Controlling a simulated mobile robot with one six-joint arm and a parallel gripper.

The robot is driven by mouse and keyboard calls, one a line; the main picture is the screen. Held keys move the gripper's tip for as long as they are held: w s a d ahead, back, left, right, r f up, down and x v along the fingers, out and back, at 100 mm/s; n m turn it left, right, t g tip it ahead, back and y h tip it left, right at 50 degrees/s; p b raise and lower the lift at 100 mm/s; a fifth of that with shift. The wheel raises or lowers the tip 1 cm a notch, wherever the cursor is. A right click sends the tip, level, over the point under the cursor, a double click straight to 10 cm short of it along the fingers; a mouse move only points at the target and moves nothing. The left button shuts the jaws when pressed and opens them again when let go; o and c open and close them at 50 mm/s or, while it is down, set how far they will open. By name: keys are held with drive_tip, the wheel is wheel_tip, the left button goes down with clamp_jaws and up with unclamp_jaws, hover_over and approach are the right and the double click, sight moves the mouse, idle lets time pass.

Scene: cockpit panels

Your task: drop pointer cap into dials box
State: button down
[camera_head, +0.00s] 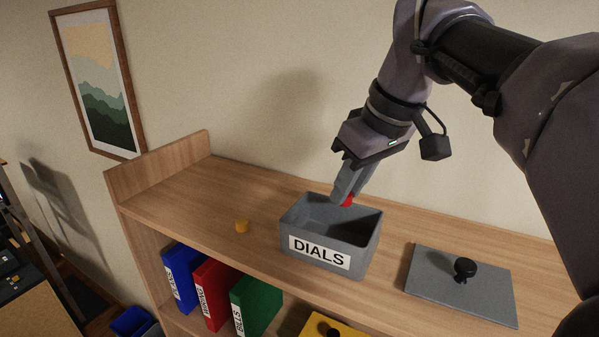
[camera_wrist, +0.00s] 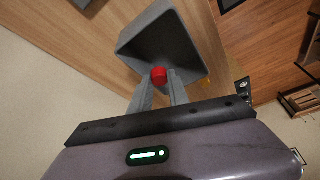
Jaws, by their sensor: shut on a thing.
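A small red cap (camera_head: 347,201), which looks like the pointer cap, is between the fingertips of my gripper (camera_head: 345,197). It also shows in the wrist view as a red piece (camera_wrist: 159,75) at the ends of the two fingers (camera_wrist: 160,86). My gripper is shut on it. The grey open box labelled DIALS (camera_head: 288,236) stands on the wooden shelf, and the cap is over its opening near the back rim. In the wrist view the box (camera_wrist: 140,32) lies beyond the cap. The inside I can see looks empty. Any pointer mark on the cap is hidden.
A grey lid with a black knob (camera_head: 435,287) lies on the shelf (camera_head: 185,195) to the right of the box. Blue, red and green binders (camera_head: 259,300) stand on the level below. The wall is close behind.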

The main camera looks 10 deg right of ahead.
wheel_tip(320, 180, down, 3)
drive_tip(key=shift+w+r+b, duration=0.15)
drive_tip(key=shift+r+b, duration=0.05)
drive_tip(key=shift+b, duration=0.55)
drive_tip(key=shift+w+a+r, duration=0.1)
drive_tip(key=shift+r, duration=0.05)
drive_tip(key=c, duration=1.2)
unclamp_jaws()
drive_tip(key=shift+o, duration=0.2)
drive_tip(key=shift+r, duration=0.1)
drive_tip(key=p+v, duration=0.6)
drive_tip(key=v, duration=1.1)
drive_tip(key=shift+p, duration=0.3)
drive_tip(key=shift+r, duration=0.1)
